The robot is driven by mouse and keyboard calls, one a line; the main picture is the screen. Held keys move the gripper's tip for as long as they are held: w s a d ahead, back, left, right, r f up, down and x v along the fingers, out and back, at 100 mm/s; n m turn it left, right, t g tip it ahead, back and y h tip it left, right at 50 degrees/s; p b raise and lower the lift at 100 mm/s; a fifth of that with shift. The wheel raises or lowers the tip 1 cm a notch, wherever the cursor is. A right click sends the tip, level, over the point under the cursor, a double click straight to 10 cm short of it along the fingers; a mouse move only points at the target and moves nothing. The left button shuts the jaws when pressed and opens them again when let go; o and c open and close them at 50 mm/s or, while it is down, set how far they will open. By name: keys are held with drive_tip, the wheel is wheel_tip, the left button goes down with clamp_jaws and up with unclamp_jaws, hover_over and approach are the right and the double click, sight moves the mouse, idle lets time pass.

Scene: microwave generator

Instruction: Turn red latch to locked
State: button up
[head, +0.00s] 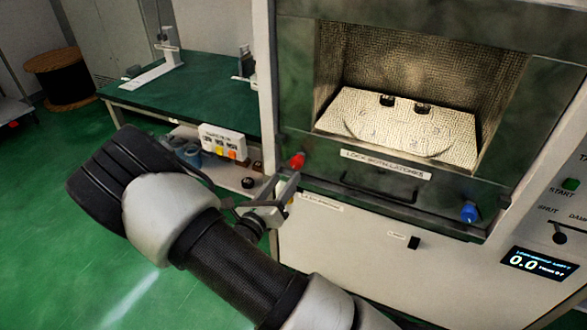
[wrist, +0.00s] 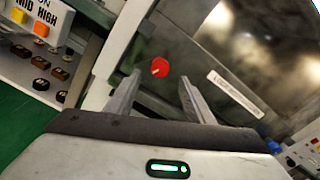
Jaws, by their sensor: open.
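The red latch (head: 297,160) is a small knob at the lower left corner of the microwave's door frame in the head view. In the wrist view the red latch (wrist: 160,67) is a round knob with a pale mark, seen beyond the fingers and between them. My gripper (head: 287,186) is just below and left of the latch in the head view, apart from it as far as I can tell. In the wrist view my gripper (wrist: 157,92) has its two fingers spread, with nothing between the tips. A label reading "LOCK BOTH LATCHES" (head: 386,164) sits right of the latch.
A blue latch (head: 469,212) is at the frame's lower right. The lit chamber (head: 400,125) shows behind the door window. A switch box (head: 223,142) and green table (head: 200,95) stand to the left. A display (head: 538,263) reads 0.0. Green floor is open at lower left.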

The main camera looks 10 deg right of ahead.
sight(295, 165)
drive_tip(key=x, duration=0.7)
drive_tip(key=shift+b, duration=0.3)
drive_tip(key=c, duration=1)
drive_tip(key=shift+c, duration=0.2)
